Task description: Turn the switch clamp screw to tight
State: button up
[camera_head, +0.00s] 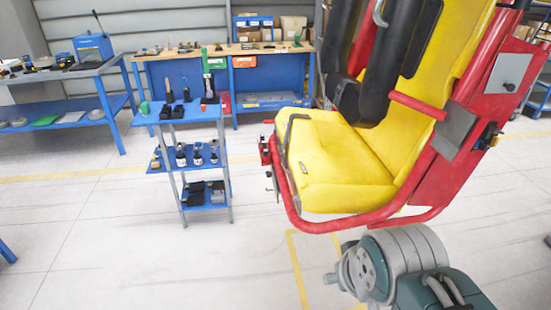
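A yellow coaster seat (335,165) in a red tubular frame (300,215) stands right of centre. A small dark fitting with blue and yellow bits (488,136) sits on the red frame's right side. Another small red and dark bracket (266,152) is on the frame's left edge. Both are too small to make out a switch clamp screw, so I cannot tell its place or how tight it is. Part of my grey-green arm shows at the bottom right, below the seat. My gripper's fingers are not visible.
A blue shelf cart (190,112) with bottles and tools stands left of the seat. Blue workbenches (262,97) line the back, and another bench (60,106) is at the far left. The pale floor at the front left is mostly clear.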

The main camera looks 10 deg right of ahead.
aim_at(495, 130)
jog(key=l+z, duration=0.15)
jog(key=z, duration=1.35)
jog(key=i+j+z, duration=0.3)
jog(key=i+j, duration=0.3)
